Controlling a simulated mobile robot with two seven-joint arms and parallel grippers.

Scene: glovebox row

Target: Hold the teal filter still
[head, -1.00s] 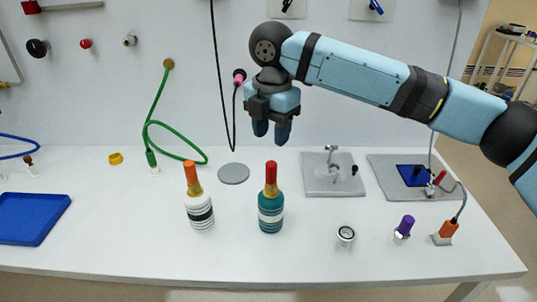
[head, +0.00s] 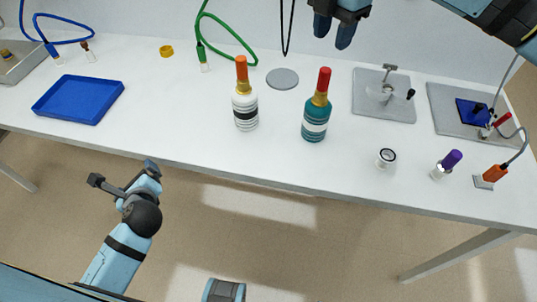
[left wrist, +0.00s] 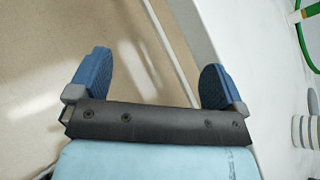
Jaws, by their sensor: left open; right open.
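The teal filter (head: 316,117) stands upright on the white table, with a white band, a gold collar and a red top. My right gripper (head: 335,32) is at the top edge of the head view, open and empty, above and behind the teal filter and apart from it. My left gripper (head: 125,185) is low on the left in the head view, in front of the table edge. The left wrist view shows its two blue fingers (left wrist: 157,85) spread wide with nothing between them.
A white banded filter (head: 245,105) with an orange top stands left of the teal one. A blue tray (head: 79,99) lies at the left. A small jar (head: 386,158) and a purple-capped vial (head: 447,163) stand at the right. The table front between tray and white filter is clear.

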